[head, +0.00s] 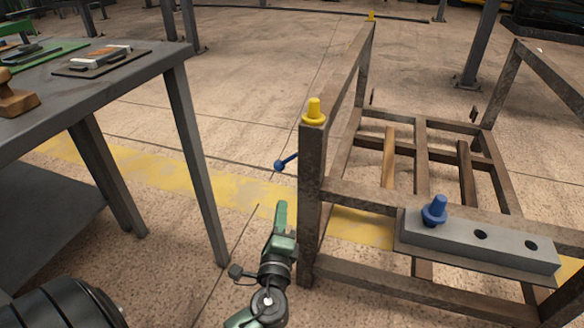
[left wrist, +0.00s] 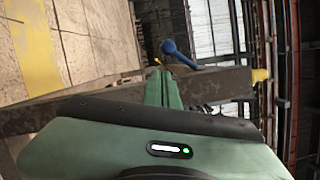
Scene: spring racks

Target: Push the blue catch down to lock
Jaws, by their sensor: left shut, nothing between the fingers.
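The blue catch (head: 280,165) is a short lever with a ball end. It sticks out to the left from the near left post (head: 310,200) of the brown metal rack, its ball a little lower than its root. My left gripper (head: 281,205) is shut and empty, with its green fingers pointing up, left of the post. In the head view its fingertips are below the ball, with a gap between. In the left wrist view the blue catch (left wrist: 172,47) shows just past the shut fingertips (left wrist: 163,76), apart from them. My right gripper is not in view.
A yellow knob (head: 314,110) tops the near post. A grey block (head: 480,244) with a blue peg (head: 435,210) and holes sits on the rack's front. A grey table (head: 150,65) stands at left. Open floor lies between table and rack.

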